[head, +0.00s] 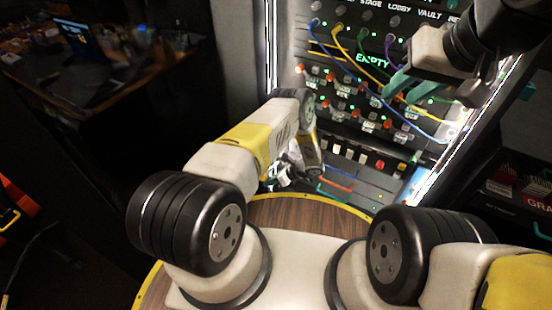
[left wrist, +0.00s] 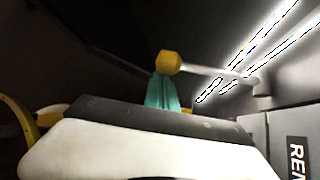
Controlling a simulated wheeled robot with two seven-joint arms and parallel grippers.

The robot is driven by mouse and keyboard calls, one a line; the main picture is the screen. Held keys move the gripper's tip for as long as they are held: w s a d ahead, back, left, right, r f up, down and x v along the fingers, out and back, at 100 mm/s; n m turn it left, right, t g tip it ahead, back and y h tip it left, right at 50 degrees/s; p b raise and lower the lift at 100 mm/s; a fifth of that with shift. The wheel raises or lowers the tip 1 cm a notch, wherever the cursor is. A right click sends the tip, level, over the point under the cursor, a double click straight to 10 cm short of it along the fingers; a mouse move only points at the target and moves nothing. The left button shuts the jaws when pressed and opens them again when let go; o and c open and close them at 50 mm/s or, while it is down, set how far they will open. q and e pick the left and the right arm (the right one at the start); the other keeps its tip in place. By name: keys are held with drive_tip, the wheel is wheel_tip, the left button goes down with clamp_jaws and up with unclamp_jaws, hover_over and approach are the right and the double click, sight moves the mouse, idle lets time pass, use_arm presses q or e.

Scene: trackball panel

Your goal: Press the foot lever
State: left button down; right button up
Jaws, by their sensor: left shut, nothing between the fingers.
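A grey metal bar with a yellow knob (left wrist: 168,63) on its end, which looks like the foot lever, shows in the left wrist view. My left gripper (left wrist: 163,92) has its teal fingers shut and empty, just below the knob in that picture. I cannot tell whether they touch it. In the head view the left arm reaches down in front of the panel, and its fingertips and the lever cannot be made out. My right gripper (head: 407,88) has its teal fingers apart in front of the upper right of the panel.
The panel (head: 345,60) carries blue, yellow and purple cables, red and white knobs and a green EMPTY sign. Bright light strips (head: 435,165) edge it. A dark desk with a laptop (head: 85,45) stands at the left. A dark case (head: 520,190) is at the right.

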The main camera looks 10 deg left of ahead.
use_arm(q)
drive_tip(key=shift+w+d+r, duration=0.1)
drive_tip(key=shift+w+r, duration=0.1)
drive_tip(key=shift+r, duration=0.45)
drive_tip(key=shift+w+r, duration=0.15)
drive_tip(key=shift+r, duration=0.45)
drive_tip(key=w+d+r, duration=0.1)
drive_tip(key=w+r, duration=0.2)
drive_tip(key=r, duration=0.2)
drive_tip(key=shift+w+r, duration=0.2)
drive_tip(key=shift+r, duration=0.15)
drive_tip(key=shift+d, duration=0.1)
drive_tip(key=shift+r, duration=0.1)
drive_tip(key=s+d+r, duration=0.1)
drive_tip(key=s+r, duration=0.1)
drive_tip(key=s, duration=0.6)
drive_tip(key=s+d+r, duration=0.2)
drive_tip(key=s, duration=0.5)
drive_tip(key=shift+s+d+r, duration=0.25)
drive_tip(key=shift+s+r, duration=0.1)
drive_tip(key=shift+r, duration=0.05)
